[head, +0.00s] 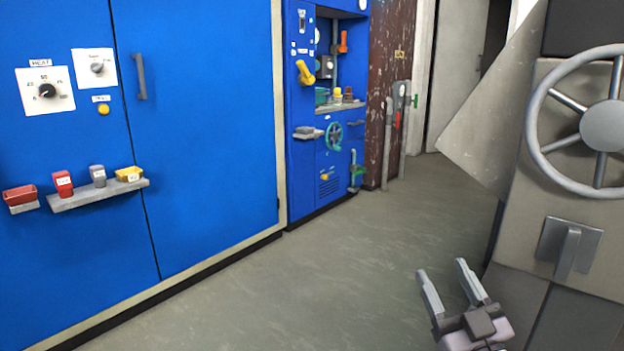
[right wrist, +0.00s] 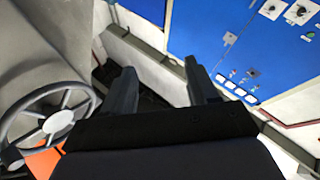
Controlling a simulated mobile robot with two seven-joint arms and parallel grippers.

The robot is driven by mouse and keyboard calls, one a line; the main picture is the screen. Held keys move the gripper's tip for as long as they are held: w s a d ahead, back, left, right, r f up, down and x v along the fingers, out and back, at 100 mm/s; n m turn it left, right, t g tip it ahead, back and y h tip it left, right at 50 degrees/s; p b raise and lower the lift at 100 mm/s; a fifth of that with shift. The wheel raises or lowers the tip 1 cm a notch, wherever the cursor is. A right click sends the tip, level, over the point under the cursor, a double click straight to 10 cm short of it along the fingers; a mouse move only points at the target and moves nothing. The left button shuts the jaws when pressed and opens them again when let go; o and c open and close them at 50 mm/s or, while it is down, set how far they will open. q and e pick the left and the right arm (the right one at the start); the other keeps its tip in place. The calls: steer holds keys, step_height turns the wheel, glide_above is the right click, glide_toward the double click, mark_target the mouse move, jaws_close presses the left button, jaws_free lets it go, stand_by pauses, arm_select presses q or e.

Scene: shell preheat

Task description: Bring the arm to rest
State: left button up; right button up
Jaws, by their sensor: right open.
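My right gripper (head: 452,284) is at the lower right of the head view, its two grey fingers apart and nothing between them. It is out over the floor, in front of the grey machine with a handwheel. In the right wrist view my right gripper (right wrist: 162,90) also shows, with two dark fingers spread and empty. My left gripper is not in the head view.
A grey machine (head: 526,228) with a large handwheel (head: 604,125) stands close at the right. A blue cabinet (head: 215,120) with knobs and a small shelf (head: 98,194) runs along the left. Green floor (head: 330,270) between them is clear.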

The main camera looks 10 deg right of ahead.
steer(key=s+a+f+n+g+y, duration=0.1)
steer(key=s+a+f+g+y, duration=0.2)
steer(key=s+a+f+g, duration=0.35)
steer(key=s+a+f+g+y, duration=0.35)
steer(key=s+a, duration=0.45)
steer(key=a, duration=0.3)
arm_select(q)
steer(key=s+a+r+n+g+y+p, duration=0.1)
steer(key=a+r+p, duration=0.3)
steer(key=p, duration=1.5)
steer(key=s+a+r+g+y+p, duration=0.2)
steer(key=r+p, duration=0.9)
steer(key=p, duration=0.8)
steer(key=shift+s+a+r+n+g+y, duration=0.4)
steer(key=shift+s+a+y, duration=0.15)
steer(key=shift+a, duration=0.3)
arm_select(e)
steer(key=s+d+r+g+h, duration=0.1)
steer(key=d+r+h, duration=0.1)
steer(key=d+r, duration=0.2)
steer(key=s+d+r+m+g+h, duration=0.1)
steer(key=s+d+r+h, duration=0.1)
steer(key=r, duration=0.9)
steer(key=shift+d+m+g+h, duration=0.3)
steer(key=shift+d+h, duration=0.25)
steer(key=shift+d, duration=0.55)
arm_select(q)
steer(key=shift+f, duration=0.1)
